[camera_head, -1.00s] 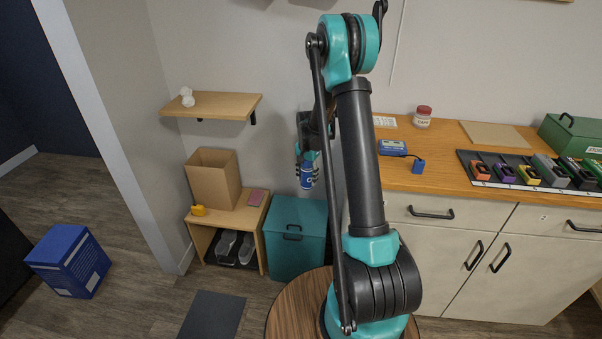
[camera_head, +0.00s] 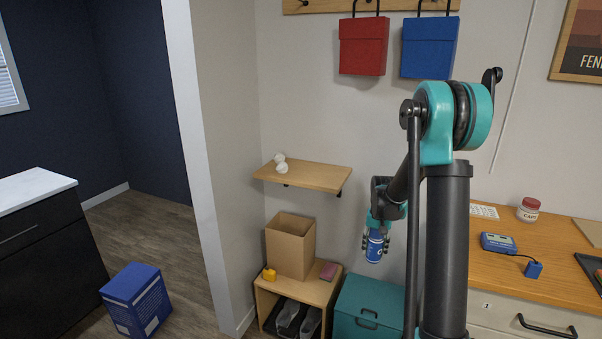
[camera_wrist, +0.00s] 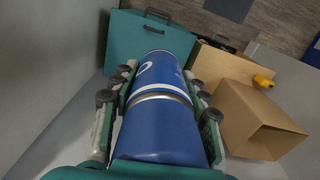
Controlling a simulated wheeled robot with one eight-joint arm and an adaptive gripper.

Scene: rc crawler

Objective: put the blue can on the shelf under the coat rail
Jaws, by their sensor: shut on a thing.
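The blue can (camera_head: 375,247) is held in my gripper (camera_head: 376,226), above the teal box and right of the shelf in the head view. In the wrist view the blue can (camera_wrist: 158,115) lies between the two fingers of my gripper (camera_wrist: 160,95), which touch its sides. The wooden wall shelf (camera_head: 318,178) is under the coat rail (camera_head: 410,5). A small white figure sits on the shelf's left end; the rest of its top is bare. The can is lower than the shelf and apart from it.
A cardboard box (camera_head: 289,246), a yellow item (camera_head: 269,274) and a pinkish item (camera_head: 328,271) stand on a low shoe bench. A teal box (camera_head: 362,305) stands beside it. Red (camera_head: 363,46) and blue (camera_head: 429,47) bags hang from the rail. A counter is at right.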

